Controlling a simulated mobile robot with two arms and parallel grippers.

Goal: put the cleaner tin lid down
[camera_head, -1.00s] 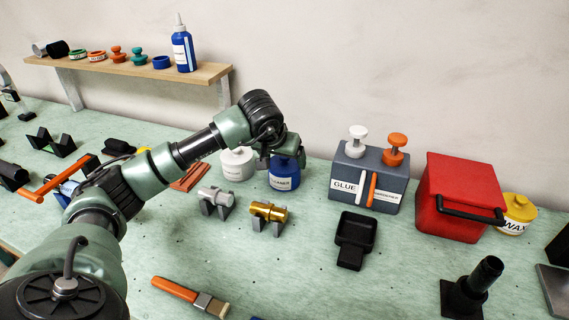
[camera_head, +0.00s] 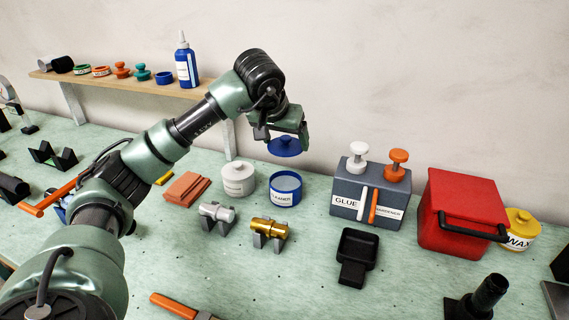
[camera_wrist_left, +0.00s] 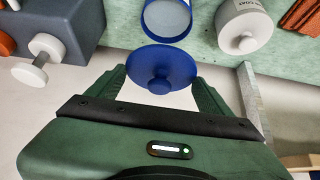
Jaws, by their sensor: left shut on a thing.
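My left gripper (camera_head: 284,132) is shut on the blue cleaner tin lid (camera_head: 285,148) and holds it in the air above the cleaner tin. In the left wrist view the lid (camera_wrist_left: 161,69) sits between the two green fingers, its round knob facing the camera. The blue cleaner tin (camera_head: 285,189) stands uncovered on the bench, its open top showing. The open tin also shows in the left wrist view (camera_wrist_left: 167,18), apart from the lid. My right gripper is not in view.
A white lidded tin (camera_head: 238,180) stands just left of the cleaner tin. Silver (camera_head: 217,213) and gold (camera_head: 268,229) cylinders rest on stands in front. The glue dispenser (camera_head: 368,192) and red box (camera_head: 460,215) are at right. A shelf (camera_head: 120,84) hangs at back left.

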